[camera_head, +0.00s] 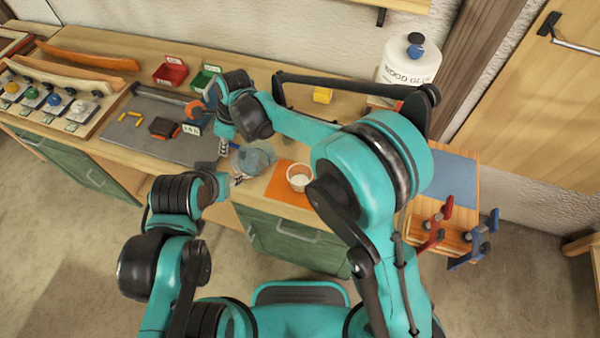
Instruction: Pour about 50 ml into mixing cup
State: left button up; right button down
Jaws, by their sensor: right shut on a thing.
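The mixing cup (299,178) is a small white cup that stands upright on an orange mat (283,197) at the counter's front edge. Its inside looks pale, and I cannot tell the level. A see-through grey-blue jug (255,158) is left of the cup, apart from it. My right gripper (225,147) is at the jug's left side and shut on it, partly hidden by my right arm. I cannot tell the jug's tilt or contents. My left arm ends near the counter's front edge, below the jug; its gripper (236,179) shows too little to judge its fingers.
A white wood glue container (409,62) stands at the back right. Red (171,72) and green (205,79) bins sit at the back. A grey mat (150,140) with small tools lies left. Red and blue clamps (437,225) hang at the right end.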

dwell(0.6)
jog(key=shift+w+a+f+g+h, duration=0.15)
jog(key=shift+a+f+h, duration=0.35)
jog(key=shift+a+h, duration=0.4)
jog(key=shift+w+a+f+g+h, duration=0.15)
jog(key=shift+a+f+h, duration=0.35)
jog(key=shift+a+h, duration=0.35)
jog(key=shift+s+f, duration=0.1)
jog(key=shift+s, duration=0.1)
